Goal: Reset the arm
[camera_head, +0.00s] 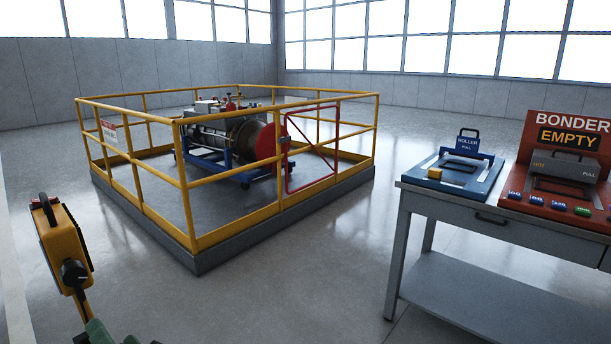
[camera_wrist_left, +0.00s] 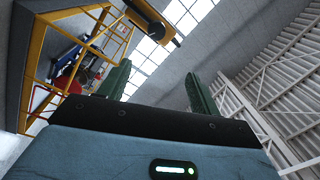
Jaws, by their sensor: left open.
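My left gripper (camera_head: 112,334) is at the bottom left edge of the head view, where only its green fingers show in part. In the left wrist view the two green fingers of this gripper (camera_wrist_left: 160,88) stand well apart, with nothing between them. The gripper is open and empty. A yellow and black device (camera_head: 58,247) with a dark knob is close beyond it in the head view. This device also shows at the top of the wrist view (camera_wrist_left: 148,16), apart from the fingers. My right gripper is in neither view.
A yellow railing (camera_head: 235,224) with a red gate (camera_head: 312,150) encloses an engine (camera_head: 235,140) on a blue stand. At right, a grey workbench (camera_head: 450,202) bears a blue roller unit (camera_head: 435,186) and a red bonder (camera_head: 535,205) marked EMPTY. Clear floor lies between railing and bench.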

